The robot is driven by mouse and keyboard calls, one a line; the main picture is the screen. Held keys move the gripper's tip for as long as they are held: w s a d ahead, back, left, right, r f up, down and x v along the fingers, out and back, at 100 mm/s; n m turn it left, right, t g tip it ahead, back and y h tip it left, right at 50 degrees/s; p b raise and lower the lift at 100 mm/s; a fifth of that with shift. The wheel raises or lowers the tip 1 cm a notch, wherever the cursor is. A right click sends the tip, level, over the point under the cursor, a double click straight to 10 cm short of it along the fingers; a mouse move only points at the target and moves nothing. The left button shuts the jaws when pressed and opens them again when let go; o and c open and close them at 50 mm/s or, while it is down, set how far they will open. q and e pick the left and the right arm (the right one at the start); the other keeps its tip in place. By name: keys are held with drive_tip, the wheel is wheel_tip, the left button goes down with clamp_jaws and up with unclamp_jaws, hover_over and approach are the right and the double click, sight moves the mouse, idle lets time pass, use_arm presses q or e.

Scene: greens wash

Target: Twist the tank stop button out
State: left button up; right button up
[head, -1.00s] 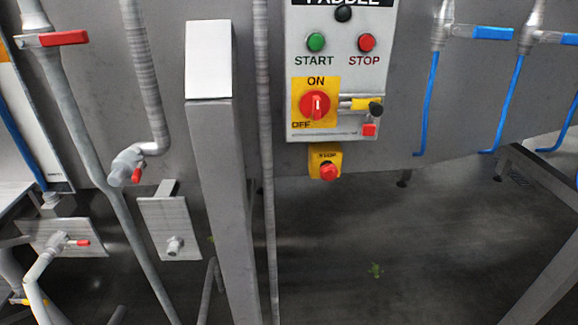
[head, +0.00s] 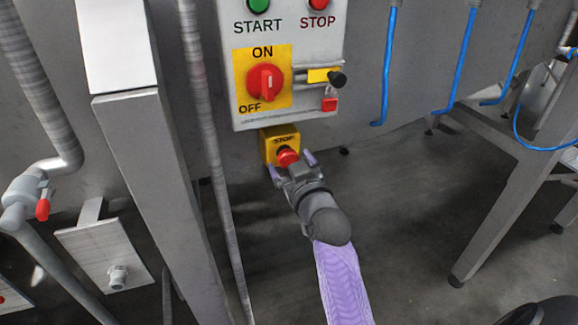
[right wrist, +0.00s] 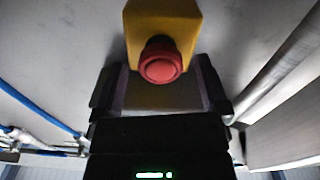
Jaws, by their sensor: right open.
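The tank stop button (head: 288,156) is a red mushroom button on a small yellow box (head: 281,138) marked STOP, below the grey control panel. In the right wrist view the red button (right wrist: 161,62) sticks out from the yellow box (right wrist: 190,22). My right gripper (head: 290,165) is at the button, with its fingers open. In the right wrist view its two fingers (right wrist: 161,92) stand to the left and right of the button, with gaps on both sides. No contact shows. My left gripper is not in view.
The control panel (head: 330,55) above carries a red rotary switch (head: 265,83), a green START button (head: 258,5) and a red STOP button (head: 317,4). A vertical pipe (head: 205,120) and a grey post (head: 155,170) stand left. Blue hoses (head: 389,70) hang right.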

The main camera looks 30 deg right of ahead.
drive_tip(key=shift+w, duration=0.15)
drive_tip(key=c, duration=1.3)
drive_tip(key=shift+o, duration=0.2)
drive_tip(key=shift+r+m+p, duration=0.15)
drive_tip(key=shift+m+p, duration=1.5)
drive_tip(key=shift+m, duration=0.25)
drive_tip(key=shift+m+p, duration=0.6)
drive_tip(key=shift+m, duration=0.5)
drive_tip(key=shift+m+p, duration=0.35)
drive_tip(key=shift+m, duration=0.45)
